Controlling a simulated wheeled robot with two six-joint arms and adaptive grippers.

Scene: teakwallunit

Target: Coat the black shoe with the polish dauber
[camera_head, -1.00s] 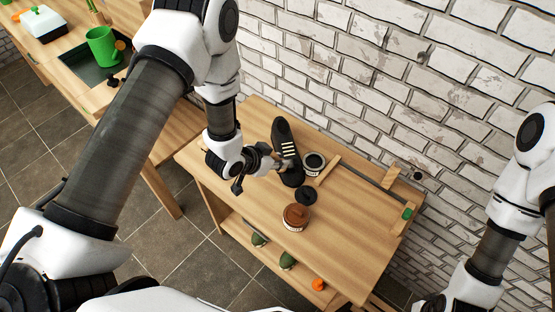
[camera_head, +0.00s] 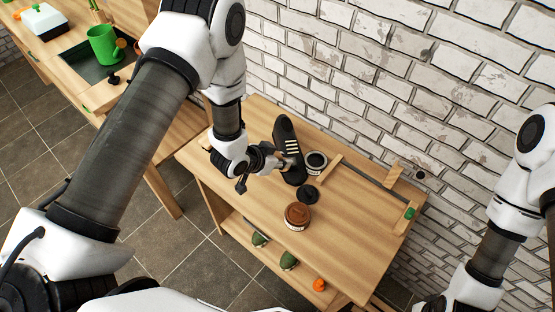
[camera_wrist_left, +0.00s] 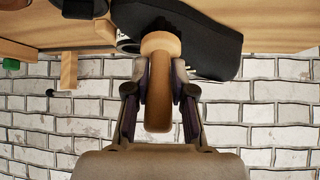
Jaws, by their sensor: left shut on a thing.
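The black shoe (camera_head: 287,140) with pale laces lies on the wooden workbench (camera_head: 350,235), beside its wall-side edge. My left gripper (camera_head: 284,163) is at the shoe's near left side. In the left wrist view the gripper (camera_wrist_left: 159,88) is shut on the wooden handle of the polish dauber (camera_wrist_left: 159,115). The dauber's dark head points at the black shoe (camera_wrist_left: 212,48) and overlaps it; whether they touch I cannot tell. An open polish tin (camera_head: 316,160) stands right of the shoe, with a black round lid (camera_head: 308,194) nearby. My right gripper is out of frame.
A brown-lidded tin (camera_head: 297,215) stands nearer on the bench. A wooden strip (camera_head: 329,169) lies right of the open tin. A white brick wall (camera_head: 400,95) rises behind. The bench's right front is clear. A green watering can (camera_head: 103,46) stands far left.

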